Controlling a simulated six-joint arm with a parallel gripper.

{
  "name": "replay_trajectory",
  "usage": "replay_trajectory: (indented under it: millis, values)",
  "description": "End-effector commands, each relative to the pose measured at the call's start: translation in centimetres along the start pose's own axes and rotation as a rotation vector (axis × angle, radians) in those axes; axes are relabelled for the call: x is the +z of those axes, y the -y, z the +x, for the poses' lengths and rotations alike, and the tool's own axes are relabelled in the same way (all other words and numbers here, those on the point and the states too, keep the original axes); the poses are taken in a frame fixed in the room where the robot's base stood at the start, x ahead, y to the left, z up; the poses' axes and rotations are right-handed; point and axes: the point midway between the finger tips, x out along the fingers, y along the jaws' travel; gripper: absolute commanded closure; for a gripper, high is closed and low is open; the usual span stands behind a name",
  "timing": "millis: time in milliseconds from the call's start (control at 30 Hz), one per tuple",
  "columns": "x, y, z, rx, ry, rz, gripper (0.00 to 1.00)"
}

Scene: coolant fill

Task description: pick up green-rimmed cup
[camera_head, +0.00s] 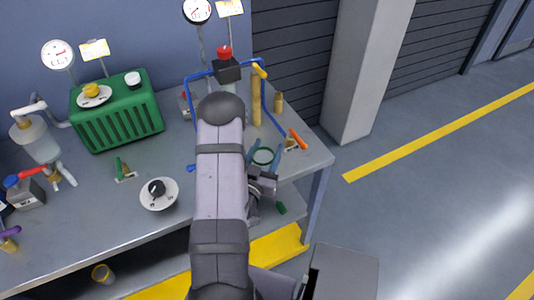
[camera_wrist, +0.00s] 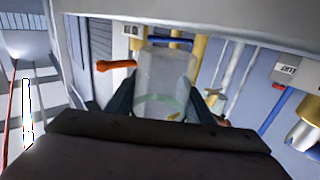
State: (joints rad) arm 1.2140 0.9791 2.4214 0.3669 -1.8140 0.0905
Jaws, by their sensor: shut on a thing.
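The green-rimmed cup (camera_wrist: 163,78) is a translucent cup, seen in the wrist view between the two dark fingers of my gripper (camera_wrist: 160,104). Its green ring shows at the lower part of the cup in that view. In the head view the green rim (camera_head: 263,156) shows as a ring near the right end of the bench, between the fingertips of my gripper (camera_head: 264,150). My gripper is shut on the cup. The cup's body is mostly hidden in the head view, and I cannot tell whether its base touches the bench.
An orange-handled valve (camera_head: 298,138) stands close to the right of the cup; its handle also shows in the wrist view (camera_wrist: 116,65). Blue and yellow pipes (camera_head: 256,98) rise behind. A green ribbed box (camera_head: 117,117) and a white dial (camera_head: 159,194) sit to the left on the grey bench (camera_head: 90,225).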

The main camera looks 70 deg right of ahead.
Motion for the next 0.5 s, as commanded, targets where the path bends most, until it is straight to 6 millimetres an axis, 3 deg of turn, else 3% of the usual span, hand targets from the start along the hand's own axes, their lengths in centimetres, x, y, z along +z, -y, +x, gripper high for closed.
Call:
replay_trajectory:
  millis: [500]
  values:
    - [-6.6, 0.0, 0.0, 0.001, -0.003, 0.003, 0.74]
